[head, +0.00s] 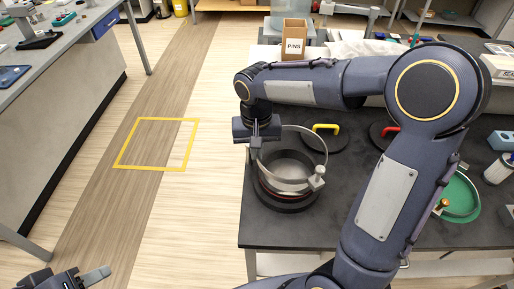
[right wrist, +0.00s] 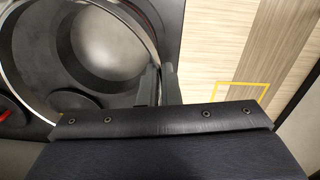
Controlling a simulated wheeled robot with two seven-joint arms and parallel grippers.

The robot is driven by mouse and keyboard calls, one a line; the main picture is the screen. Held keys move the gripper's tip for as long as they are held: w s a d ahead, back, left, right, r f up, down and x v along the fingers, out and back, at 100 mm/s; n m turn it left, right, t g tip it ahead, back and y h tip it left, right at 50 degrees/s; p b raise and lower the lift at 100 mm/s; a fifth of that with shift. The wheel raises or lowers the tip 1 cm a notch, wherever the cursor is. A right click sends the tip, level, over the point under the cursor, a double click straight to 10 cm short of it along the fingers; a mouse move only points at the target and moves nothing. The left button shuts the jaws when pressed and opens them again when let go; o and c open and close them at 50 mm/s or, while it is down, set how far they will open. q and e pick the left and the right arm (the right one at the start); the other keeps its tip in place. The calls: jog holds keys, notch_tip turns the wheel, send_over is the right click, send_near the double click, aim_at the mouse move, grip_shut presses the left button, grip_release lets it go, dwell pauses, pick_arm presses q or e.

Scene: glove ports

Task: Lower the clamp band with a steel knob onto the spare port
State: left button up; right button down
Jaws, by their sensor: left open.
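The clamp band (head: 322,140) is a thin steel ring with a steel knob (head: 317,180) at its front right. My right gripper (head: 257,150) is shut on its left side and holds it tilted above a round port. This port (head: 285,203) has a black collar with a red line under its rim. Whether the band touches the port is unclear. My left gripper (head: 88,278) is open and empty, low at the left.
Black lids with a yellow handle (head: 326,127) and a red handle (head: 388,131) lie behind the port. A second band with a brass knob (head: 443,204) sits around a green disc (head: 462,196) at right. A PINS box (head: 293,42) stands at the back.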

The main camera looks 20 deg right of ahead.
jog(key=shift+f+b, duration=1.75)
jog(key=shift+f, duration=0.85)
jog(key=shift+f+b, duration=0.65)
jog(key=shift+f, duration=0.2)
jog(key=c, duration=1.6)
grip_release()
jog(key=shift+o, duration=0.2)
notch_tip(320, 180, up, 8)
jog(key=shift+f, duration=0.1)
